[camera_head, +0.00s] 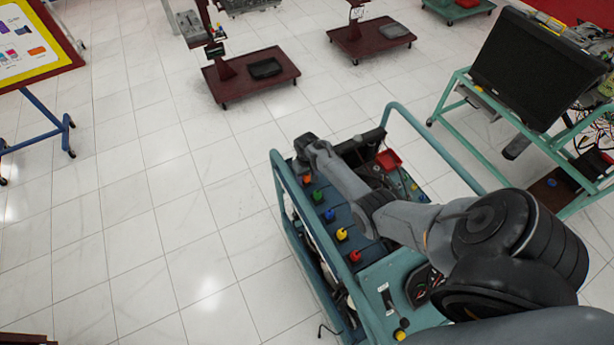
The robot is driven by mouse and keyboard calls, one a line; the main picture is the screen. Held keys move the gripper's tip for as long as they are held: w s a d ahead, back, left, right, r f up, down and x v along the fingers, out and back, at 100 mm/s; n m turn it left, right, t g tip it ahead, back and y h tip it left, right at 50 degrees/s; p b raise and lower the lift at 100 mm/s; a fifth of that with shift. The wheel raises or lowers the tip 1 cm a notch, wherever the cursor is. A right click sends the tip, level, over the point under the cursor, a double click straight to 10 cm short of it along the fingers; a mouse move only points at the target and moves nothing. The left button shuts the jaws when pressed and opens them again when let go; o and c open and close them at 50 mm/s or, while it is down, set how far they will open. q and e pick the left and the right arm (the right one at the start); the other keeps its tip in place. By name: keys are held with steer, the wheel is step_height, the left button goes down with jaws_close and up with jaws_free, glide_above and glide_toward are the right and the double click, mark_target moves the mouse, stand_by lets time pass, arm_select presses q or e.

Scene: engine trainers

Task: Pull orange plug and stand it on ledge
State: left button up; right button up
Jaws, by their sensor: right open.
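The orange plug (307,180) stands at the far end of a row of coloured plugs on the teal engine trainer (378,275). My right arm reaches in from the lower right, and its dark gripper (303,156) is over the far left corner of the trainer, just beyond the orange plug in the picture. The gripper is open; its fingers are small and dark here. I cannot tell whether it touches anything. The orange plug is in the row, apart from the visible gripper. I cannot tell which surface is the ledge. My left gripper is not in view.
Green (317,196), blue (329,215), yellow (341,234) and red (355,256) plugs continue the row towards me. A teal rail (300,222) runs along the trainer's left side. A red tray (389,160) is at its far side. Tiled floor (150,220) lies open to the left.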

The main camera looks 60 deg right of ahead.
jaws_close()
stand_by(0.3)
steer(key=shift+r, duration=0.15)
steer(key=shift+r+p, duration=0.75)
steer(key=shift+p, duration=0.1)
steer(key=shift+r+p, duration=1.55)
steer(key=shift+p, duration=0.1)
steer(key=shift+r+p, duration=0.6)
